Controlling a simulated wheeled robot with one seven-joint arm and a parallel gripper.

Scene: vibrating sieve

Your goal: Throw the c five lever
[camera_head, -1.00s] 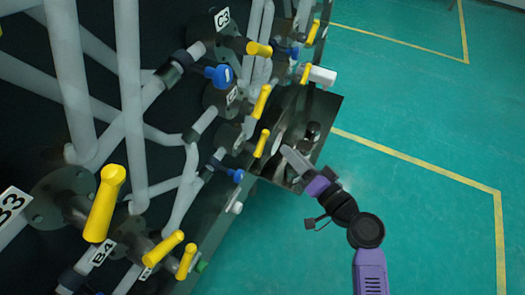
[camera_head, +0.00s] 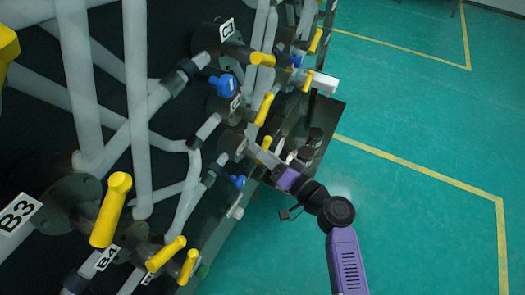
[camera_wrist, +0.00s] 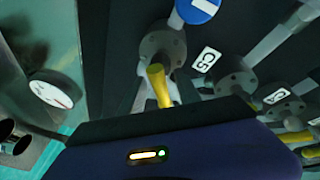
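The C5 label (camera_wrist: 207,59) shows in the wrist view between two pipe flanges. A yellow lever (camera_wrist: 159,86) on the flange just left of it is probably the C5 lever. Its lower end meets the dark edge of my gripper housing. In the head view the matching yellow lever (camera_head: 265,146) is at the lower end of the C column. My gripper (camera_head: 263,160) is right beside this lever, its tip overlapping it in the picture. Contact cannot be told. The fingers are too small in the head view and hidden in the wrist view.
The C3 label (camera_head: 228,29) and further yellow levers stand up the column. A blue valve handle (camera_head: 223,86) and pipes crowd the left. A round gauge (camera_wrist: 50,90) is left in the wrist view. The green floor (camera_head: 430,120) at right is clear.

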